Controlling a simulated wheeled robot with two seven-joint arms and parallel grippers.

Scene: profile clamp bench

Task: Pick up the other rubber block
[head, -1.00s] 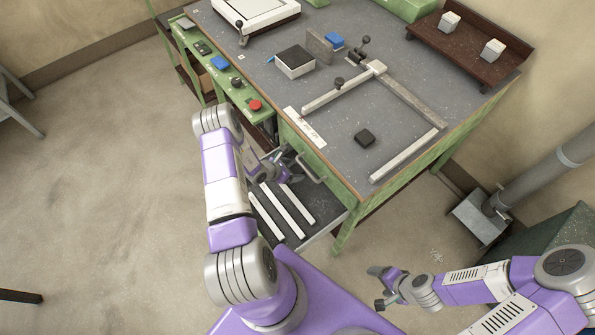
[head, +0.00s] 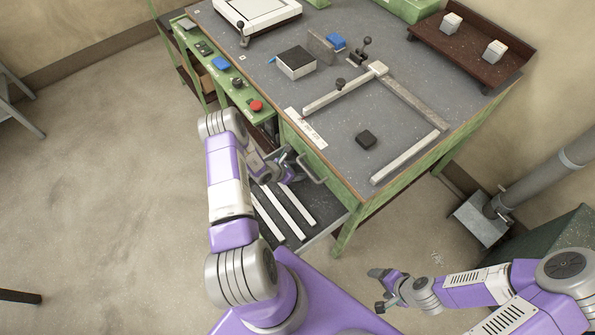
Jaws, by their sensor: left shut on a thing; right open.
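One black rubber block (head: 366,139) lies flat on the grey bench top, inside the corner of the pale profile frame (head: 405,157). My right gripper (head: 380,291) is open and empty, low over the floor in front of the bench, away from the blocks.
Several white bars (head: 295,205) lie in the drawer. Clamp handles (head: 363,49) stand by the frame's far corner. A red button (head: 256,106) sits on the left edge.

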